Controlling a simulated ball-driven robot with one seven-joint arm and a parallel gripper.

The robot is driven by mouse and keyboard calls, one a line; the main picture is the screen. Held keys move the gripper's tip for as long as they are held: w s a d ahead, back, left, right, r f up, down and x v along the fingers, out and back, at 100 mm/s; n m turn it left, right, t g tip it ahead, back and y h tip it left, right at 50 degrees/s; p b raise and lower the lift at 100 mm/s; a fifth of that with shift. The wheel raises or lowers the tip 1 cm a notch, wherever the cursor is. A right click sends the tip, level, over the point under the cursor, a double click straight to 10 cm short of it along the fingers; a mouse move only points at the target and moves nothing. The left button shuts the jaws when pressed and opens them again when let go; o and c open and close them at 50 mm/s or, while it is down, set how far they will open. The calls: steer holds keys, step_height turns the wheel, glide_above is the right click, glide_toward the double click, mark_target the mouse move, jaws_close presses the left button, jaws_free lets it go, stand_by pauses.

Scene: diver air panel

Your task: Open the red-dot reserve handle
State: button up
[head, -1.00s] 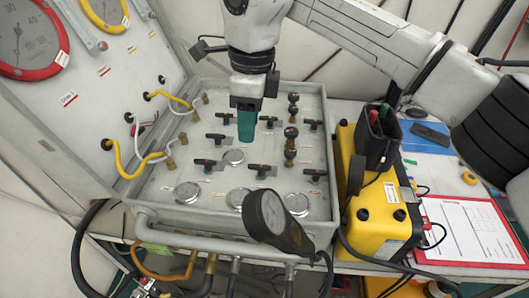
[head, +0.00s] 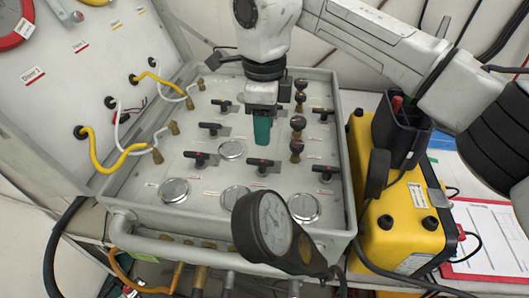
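Several black T-shaped handles stand on the grey valve panel (head: 140,190). They include a front-middle handle (head: 262,165), a front-left handle (head: 203,158), a front-right handle (head: 325,172) and a back-right handle (head: 323,113). Small reddish marks show on or beside some handles, but I cannot tell which one bears the red dot. My gripper (head: 262,140) points down with teal fingers over the middle of the panel, just behind the front-middle handle in the picture. It appears apart from that handle. The fingers look like one block from here, so their gap is hidden.
Black knobs (head: 298,124) stand in a column right of my gripper. A round gauge on a stalk (head: 263,224) rises at the panel's front edge. A yellow case (head: 403,226) stands at the right. Yellow and white hoses (head: 112,168) run along the left.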

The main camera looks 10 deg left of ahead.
mark_target(264, 161)
step_height(264, 161, down, 8)
steer(key=shift+f+p, duration=0.2)
steer(key=shift+p, duration=0.45)
steer(key=shift+c, duration=0.3)
jaws_close()
